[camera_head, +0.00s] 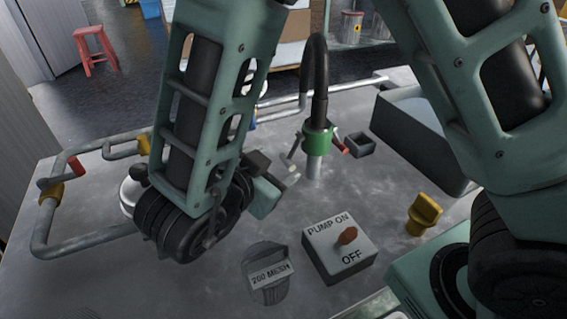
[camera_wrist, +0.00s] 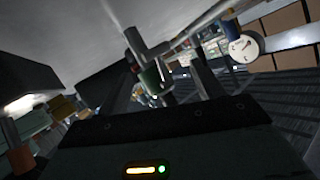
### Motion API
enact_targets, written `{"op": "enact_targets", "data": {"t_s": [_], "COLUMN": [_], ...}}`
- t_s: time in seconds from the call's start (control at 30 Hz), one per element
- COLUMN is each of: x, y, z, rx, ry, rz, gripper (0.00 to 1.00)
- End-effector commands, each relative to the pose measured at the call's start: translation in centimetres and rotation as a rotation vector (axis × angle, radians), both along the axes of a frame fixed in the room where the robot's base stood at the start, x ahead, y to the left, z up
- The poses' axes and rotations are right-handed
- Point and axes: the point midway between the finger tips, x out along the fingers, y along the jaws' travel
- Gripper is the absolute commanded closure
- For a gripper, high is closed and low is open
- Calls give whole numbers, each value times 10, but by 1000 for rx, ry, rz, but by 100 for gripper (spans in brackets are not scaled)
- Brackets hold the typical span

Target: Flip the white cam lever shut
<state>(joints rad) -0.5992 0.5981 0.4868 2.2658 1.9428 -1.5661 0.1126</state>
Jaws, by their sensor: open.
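A green coupling (camera_head: 318,141) sits on an upright pale pipe, with a black hose (camera_head: 317,75) rising from its top. A pale lever (camera_head: 296,147) sticks out at its left side, which seems to be the white cam lever; a red-ended lever (camera_head: 343,146) sticks out at its right. My gripper (camera_head: 290,173) is just left of and below the coupling, its fingers partly hidden by my wrist. In the wrist view my gripper (camera_wrist: 163,88) is open, with the green coupling (camera_wrist: 151,77) showing between the fingers. I cannot tell whether a finger touches the lever.
A pump switch box (camera_head: 340,246) and a 200 mesh disc (camera_head: 267,274) are at the front. A yellow knob (camera_head: 424,213) and a grey bin (camera_head: 411,134) stand at the right. Pipes (camera_head: 85,240) run along the left. A gauge (camera_wrist: 243,47) shows in the wrist view.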

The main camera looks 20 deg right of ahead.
Motion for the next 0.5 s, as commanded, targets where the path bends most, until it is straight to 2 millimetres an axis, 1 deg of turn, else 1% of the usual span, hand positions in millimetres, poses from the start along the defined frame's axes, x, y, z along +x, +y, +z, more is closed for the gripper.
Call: {"op": "enact_targets", "data": {"t_s": [0.03, 0.1, 0.2, 0.33, 0.5], "x": [6, 12, 19, 25, 27], "y": [-9, -17, -26, -34, -37], "z": [-6, -10, -14, -17, -18], "rx": [0, -1, 1, 1, 1], "ry": [-1, 0, -1, -1, -1], "rz": [-5, -4, -2, 0, 0], "gripper": [33, 33, 33, 33, 33]}}
